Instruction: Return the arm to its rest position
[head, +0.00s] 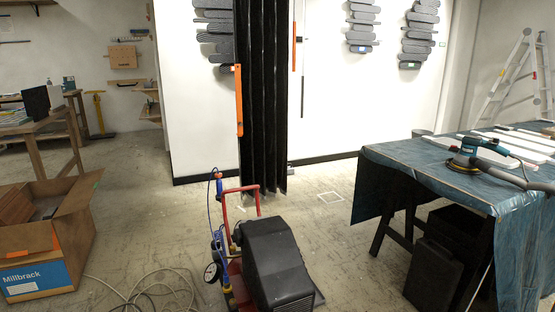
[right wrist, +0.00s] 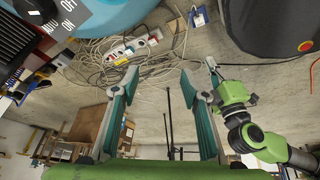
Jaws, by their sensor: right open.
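My right gripper (right wrist: 160,75) shows in the right wrist view with its two fingers spread wide apart and nothing between them. Cables and floor lie beyond it. A green and grey arm of mine (right wrist: 245,130) shows at the right of that view. What seems to be its gripper (right wrist: 214,76) is small and partly hidden, so I cannot tell its opening. Neither gripper nor arm shows in the head view.
In the head view, a compressor (head: 277,262) stands on the floor ahead. A covered table (head: 400,160) with a sander (head: 468,155) stands right, a cardboard box (head: 70,225) left. A black curtain (head: 262,100) hangs ahead. Cables and a power strip (right wrist: 118,58) lie below the right gripper.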

